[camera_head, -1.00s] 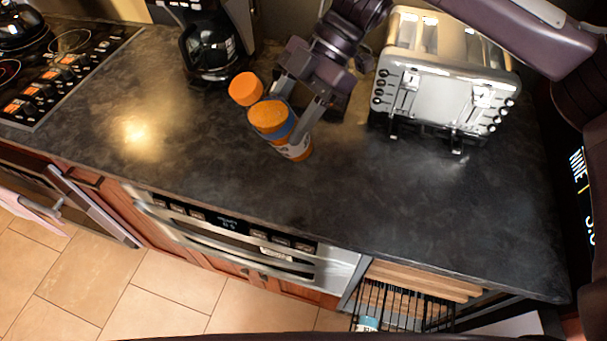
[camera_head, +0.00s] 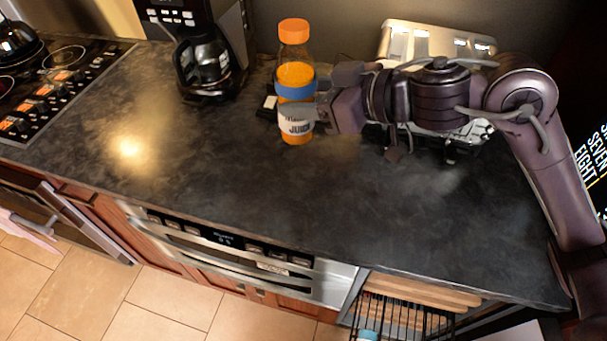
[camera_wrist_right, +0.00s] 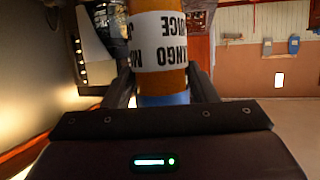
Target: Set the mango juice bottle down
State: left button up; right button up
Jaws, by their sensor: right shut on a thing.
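The mango juice bottle (camera_head: 296,74), orange with an orange cap and a white label, stands upright in the head view, over the back part of the dark counter (camera_head: 230,165). My right gripper (camera_head: 297,97) is shut on it from the right, around its blue-banded middle. Whether the bottle's base touches the counter is hard to tell. In the right wrist view the bottle (camera_wrist_right: 158,53) sits between the two fingers (camera_wrist_right: 163,92), its label lettering upside down. My left gripper is not in view.
A coffee maker (camera_head: 208,62) stands left of the bottle, and a silver toaster (camera_head: 425,45) stands to the right, partly behind my right arm. A stovetop (camera_head: 75,75) is at the far left. The counter's front and middle are clear. A small pale object lies beside the bottle.

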notch_tip(320, 180, down, 17)
jog(key=shift+r+b, duration=0.15)
jog(key=shift+b, duration=0.6)
jog(key=o, duration=1.2)
